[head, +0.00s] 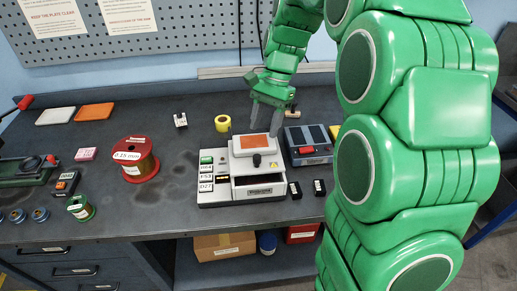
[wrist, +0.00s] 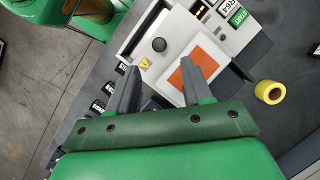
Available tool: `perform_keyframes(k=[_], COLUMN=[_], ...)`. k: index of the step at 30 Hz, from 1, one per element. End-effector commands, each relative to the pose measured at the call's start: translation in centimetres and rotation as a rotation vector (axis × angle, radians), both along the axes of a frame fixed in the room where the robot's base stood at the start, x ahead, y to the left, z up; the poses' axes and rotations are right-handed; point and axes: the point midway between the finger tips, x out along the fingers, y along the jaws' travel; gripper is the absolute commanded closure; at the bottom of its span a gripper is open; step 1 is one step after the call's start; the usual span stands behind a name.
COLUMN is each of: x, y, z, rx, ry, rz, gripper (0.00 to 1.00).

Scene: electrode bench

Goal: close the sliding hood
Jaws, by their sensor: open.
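A white bench device (head: 213,193) stands on the dark bench, with a column of labelled buttons on its left. Its sliding hood (head: 236,154) has an orange window and a black knob (head: 257,160) at its front. The hood sits toward the back, and a dark open cavity (head: 242,181) shows in front of it. My gripper (head: 265,127) is open and empty, pointing down over the hood's rear. In the wrist view the fingers (wrist: 162,82) are spread; one overlaps the orange window (wrist: 198,68), and the knob (wrist: 158,44) lies beyond them, apart.
A yellow tape roll (head: 222,123) is behind left. A red wire spool (head: 135,160) stands further left. A pegboard (head: 200,30) bounds the back.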

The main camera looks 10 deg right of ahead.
Motion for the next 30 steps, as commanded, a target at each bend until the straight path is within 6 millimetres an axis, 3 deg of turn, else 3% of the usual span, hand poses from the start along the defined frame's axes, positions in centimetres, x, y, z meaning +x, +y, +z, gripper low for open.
perform_keyframes(k=[11,24,30], x=[-0.9,-2.4,-2.5], y=[0.4,1.9,2.1], z=[-1.6,-6.7,-7.6], rx=[0.004,0.004,0.003], ry=[0.013,0.013,0.008], rz=[-0.065,-0.061,-0.063], gripper=[0.50,0.50,0.50])
